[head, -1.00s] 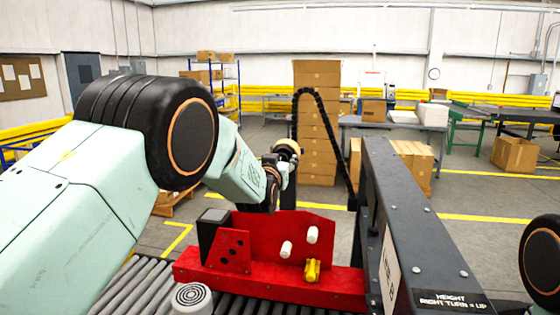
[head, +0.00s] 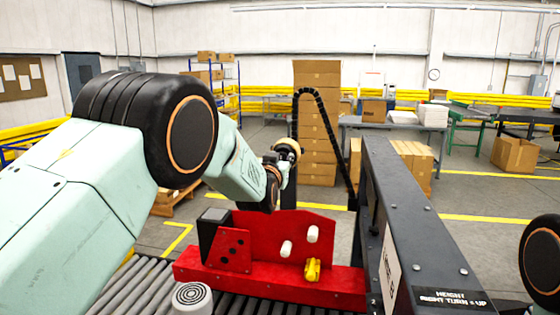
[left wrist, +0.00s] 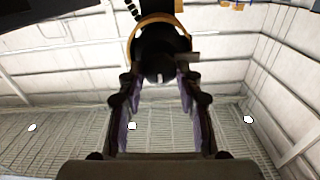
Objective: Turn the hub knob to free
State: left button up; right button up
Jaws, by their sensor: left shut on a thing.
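The hub knob (left wrist: 160,58) is dark and round, with a small white mark on its face and a tan ring (left wrist: 131,46) around it in the left wrist view. My left gripper (left wrist: 158,80) has one finger on each side of the knob and is shut on it. I cannot read which setting the white mark points to. My right gripper is out of view.
A red fixture (head: 270,284) with white pegs and a yellow clip stands over rollers (head: 130,292) below the arm. A dark machine beam (head: 410,220) runs along the right. A black cable chain (head: 322,112) arches behind the hub. Boxes stand farther back.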

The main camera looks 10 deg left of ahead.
pick_arm(q)
jog(key=m+b, duration=0.2)
jog(key=m, duration=0.1)
jog(key=shift+d+f+m, duration=0.1)
jog(key=shift+m, duration=0.3)
jog(key=m+b, duration=0.2)
jog(key=m, duration=0.2)
jog(key=shift+m, duration=0.3)
jog(key=m, duration=0.4)
jog(key=shift+d+b, duration=0.1)
jog(key=shift+b, duration=0.25)
jog(key=shift+m, duration=2.4)
jog(key=o, duration=1.1)
jog(key=shift+w+f, duration=0.15)
jog(key=shift+s, duration=0.2)
